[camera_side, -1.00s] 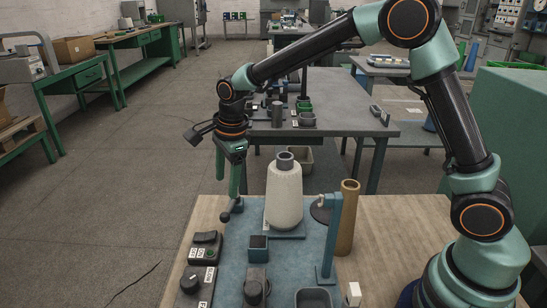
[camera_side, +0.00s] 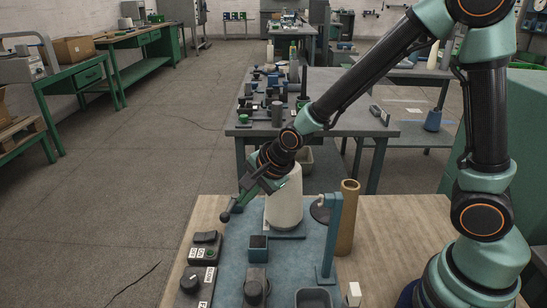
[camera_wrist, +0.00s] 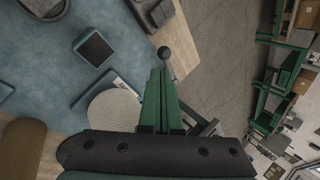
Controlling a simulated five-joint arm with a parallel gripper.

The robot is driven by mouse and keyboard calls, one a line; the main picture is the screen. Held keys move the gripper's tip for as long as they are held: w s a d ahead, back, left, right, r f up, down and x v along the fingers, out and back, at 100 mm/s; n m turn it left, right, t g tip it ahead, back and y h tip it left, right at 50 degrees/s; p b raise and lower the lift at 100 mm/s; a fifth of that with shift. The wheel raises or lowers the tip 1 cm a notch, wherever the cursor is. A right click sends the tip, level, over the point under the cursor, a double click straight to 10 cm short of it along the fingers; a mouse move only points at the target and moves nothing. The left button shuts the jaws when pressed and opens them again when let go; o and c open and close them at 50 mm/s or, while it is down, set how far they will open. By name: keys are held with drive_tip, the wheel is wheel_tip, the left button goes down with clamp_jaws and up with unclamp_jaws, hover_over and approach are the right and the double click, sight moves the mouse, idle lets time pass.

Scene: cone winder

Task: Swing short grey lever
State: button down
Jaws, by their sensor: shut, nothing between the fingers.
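The short grey lever shows as a dark ball knob (camera_side: 225,216) on a short stem at the left edge of the blue machine plate, left of the cone. In the wrist view its ball knob (camera_wrist: 164,52) lies just beyond my fingertips, and most of its stem is hidden. My gripper (camera_side: 242,201) is tilted, its green fingers slanting down and left toward the stem. In the wrist view my gripper (camera_wrist: 160,72) has its two fingers together with nothing held. Whether the fingertips touch the lever I cannot tell.
A pale yarn cone (camera_side: 284,208) stands right beside my gripper, partly hidden by it. A blue post (camera_side: 330,240) and a brown tube (camera_side: 347,217) stand to the right. A dark-topped block (camera_side: 258,247) and switch boxes (camera_side: 205,246) are in front.

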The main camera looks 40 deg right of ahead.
sight(230, 208)
drive_tip(key=shift+n+t, duration=0.6)
drive_tip(key=shift+t, duration=0.2)
drive_tip(key=shift+w+a+f, duration=0.1)
drive_tip(key=shift+w+f, duration=0.45)
drive_tip(key=shift+f, duration=0.75)
drive_tip(key=shift+w+a+f, duration=0.15)
drive_tip(key=shift+w+f, duration=0.35)
drive_tip(key=shift+f, duration=0.8)
drive_tip(key=shift+w+a+f, duration=0.1)
drive_tip(key=shift+w+f, duration=0.45)
drive_tip(key=shift+f, duration=0.75)
drive_tip(key=shift+w+a+y, duration=0.1)
drive_tip(key=shift+y, duration=0.2)
drive_tip(key=shift+w+a, duration=1.5)
drive_tip(key=shift+w, duration=0.25)
drive_tip(key=shift+w+a, duration=0.2)
drive_tip(key=shift+w, duration=0.3)
drive_tip(key=shift+w+a, duration=0.15)
drive_tip(key=shift+w, duration=0.35)
drive_tip(key=shift+w+a, duration=0.15)
drive_tip(key=shift+w, duration=0.35)
drive_tip(key=shift+s+r, duration=0.1)
